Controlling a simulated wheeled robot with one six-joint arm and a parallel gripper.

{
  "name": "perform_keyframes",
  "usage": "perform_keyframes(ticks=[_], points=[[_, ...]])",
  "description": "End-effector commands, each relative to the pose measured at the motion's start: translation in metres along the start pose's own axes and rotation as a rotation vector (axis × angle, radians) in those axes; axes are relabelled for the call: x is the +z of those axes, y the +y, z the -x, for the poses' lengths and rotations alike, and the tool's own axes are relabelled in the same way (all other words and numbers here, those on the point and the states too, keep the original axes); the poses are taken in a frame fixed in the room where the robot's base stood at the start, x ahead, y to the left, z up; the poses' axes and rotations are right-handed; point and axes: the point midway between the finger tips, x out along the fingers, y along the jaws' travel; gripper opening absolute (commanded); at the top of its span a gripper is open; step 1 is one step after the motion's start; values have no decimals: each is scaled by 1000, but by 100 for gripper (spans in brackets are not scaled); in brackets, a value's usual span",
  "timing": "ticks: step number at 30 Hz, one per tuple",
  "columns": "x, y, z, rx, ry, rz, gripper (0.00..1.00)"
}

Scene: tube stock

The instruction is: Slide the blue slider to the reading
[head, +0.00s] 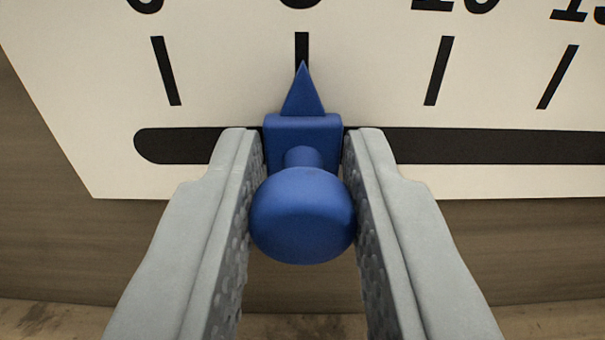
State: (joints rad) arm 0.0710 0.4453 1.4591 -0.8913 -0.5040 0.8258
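The blue slider (302,214) has a round knob in front, a square block behind it and a pointed tip on top. It sits in the black slot (480,145) of a cream scale board (220,60), near the slot's left end. Its tip points up at the second tick from the left (301,48). My grey gripper (303,150) has one finger on each side of the knob, and both inner faces appear to touch it. The number above that tick is cut off by the top edge, as are the other numbers.
The first tick (166,70) is left of the slider. More ticks stand to the right, at one (439,70) and another (557,77). The slot runs clear to the right picture edge. A brown surface (40,220) lies behind and below the board.

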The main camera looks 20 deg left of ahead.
Motion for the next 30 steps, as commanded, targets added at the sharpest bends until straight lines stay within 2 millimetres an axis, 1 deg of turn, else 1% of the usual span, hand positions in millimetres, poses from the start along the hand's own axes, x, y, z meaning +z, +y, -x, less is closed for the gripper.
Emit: perform_keyframes(ticks=[1,3,7,10,11,14,18,21,25,30], points=[[0,0,0,0,0,0,10],[0,0,0,0,0,0,0],[0,0,0,0,0,0,0],[0,8,0,1,1,1,0],[0,13,0,1,1,2,0],[1,38,0,4,0,1,0],[0,76,0,3,1,1,0],[0,99,0,2,1,2,0],[0,116,0,1,1,2,0],[0,121,0,0,0,-1,0]])
